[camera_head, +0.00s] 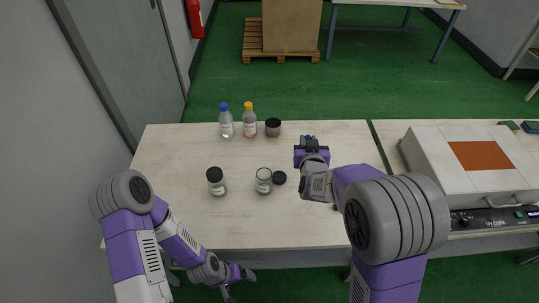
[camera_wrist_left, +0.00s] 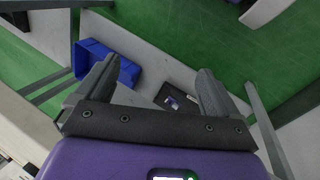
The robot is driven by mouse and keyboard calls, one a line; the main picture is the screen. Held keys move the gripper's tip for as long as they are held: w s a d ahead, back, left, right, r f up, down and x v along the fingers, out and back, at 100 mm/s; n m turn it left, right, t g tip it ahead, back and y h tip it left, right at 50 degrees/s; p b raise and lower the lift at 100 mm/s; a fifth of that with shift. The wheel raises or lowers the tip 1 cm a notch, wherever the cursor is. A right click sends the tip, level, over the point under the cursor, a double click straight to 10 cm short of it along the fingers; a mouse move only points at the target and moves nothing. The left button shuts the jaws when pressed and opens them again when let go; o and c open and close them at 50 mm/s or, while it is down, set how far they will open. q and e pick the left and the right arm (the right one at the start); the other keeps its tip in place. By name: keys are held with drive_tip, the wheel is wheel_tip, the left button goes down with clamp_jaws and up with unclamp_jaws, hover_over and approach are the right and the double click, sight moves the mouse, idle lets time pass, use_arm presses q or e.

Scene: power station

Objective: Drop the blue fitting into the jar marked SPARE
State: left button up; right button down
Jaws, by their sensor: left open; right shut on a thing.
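My right gripper (camera_head: 309,148) is shut on the small dark-blue fitting (camera_head: 308,140), held over the right part of the table, mostly hidden by the jaws. An open glass jar (camera_head: 263,181) with a pale label stands left of and nearer than the gripper; a black lid (camera_head: 279,177) lies beside it on its right. Another jar (camera_head: 215,182) with a black lid on stands further left. The writing on both labels is too small to read. My left gripper (camera_head: 234,286) hangs below the table's front edge; in the left wrist view its fingers (camera_wrist_left: 155,82) are open and empty.
A blue-capped bottle (camera_head: 226,122), an orange-capped bottle (camera_head: 249,121) and a dark cup (camera_head: 273,127) stand along the table's back edge. A UV cure box (camera_head: 470,170) is at right. The table's front left is clear. A blue bin (camera_wrist_left: 108,62) shows below.

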drive_tip(key=w+a+m+h, duration=0.2)
drive_tip(key=a+h, duration=0.1)
drive_tip(key=a, duration=0.5)
drive_tip(key=m+g+h, duration=0.1)
drive_tip(key=m+h, duration=0.1)
hover_over(261, 177)
wheel_tip(261, 177, down, 4)
drive_tip(key=shift+f, duration=0.15)
wheel_tip(261, 177, down, 5)
drive_tip(key=b, duration=0.5)
drive_tip(key=shift+w+f, duration=0.1)
drive_tip(key=shift+f, duration=0.1)
drive_tip(key=shift+f+p, duration=0.1)
drive_tip(key=shift+p, duration=0.2)
drive_tip(key=shift+f, duration=0.15)
drive_tip(key=c, duration=0.9)
unclamp_jaws()
drive_tip(key=shift+o, duration=0.2)
